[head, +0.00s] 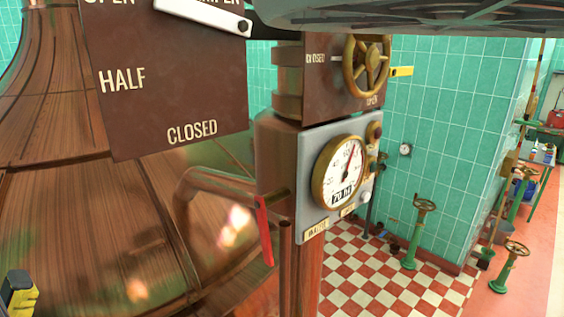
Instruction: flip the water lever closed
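A red lever (265,231) hangs nearly straight down at the left side of the grey gauge box (284,150). A brown plate (165,85) at upper left reads OPEN, HALF and CLOSED, with part of a word ending in "MPER". A white lever (203,15) with a dark round end lies across its top, tilted down to the right, well above CLOSED. I cannot make out my gripper in this view. A black and yellow piece (20,292) is cut off at lower left; I cannot tell what it is.
A brass handwheel (367,66) with OPEN and CLOSED marks is above a round brass-rimmed gauge (338,172). A large copper kettle (70,215) fills the left. Green floor valves (417,230) stand on the checkered floor (350,268). A grey structure crosses the top.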

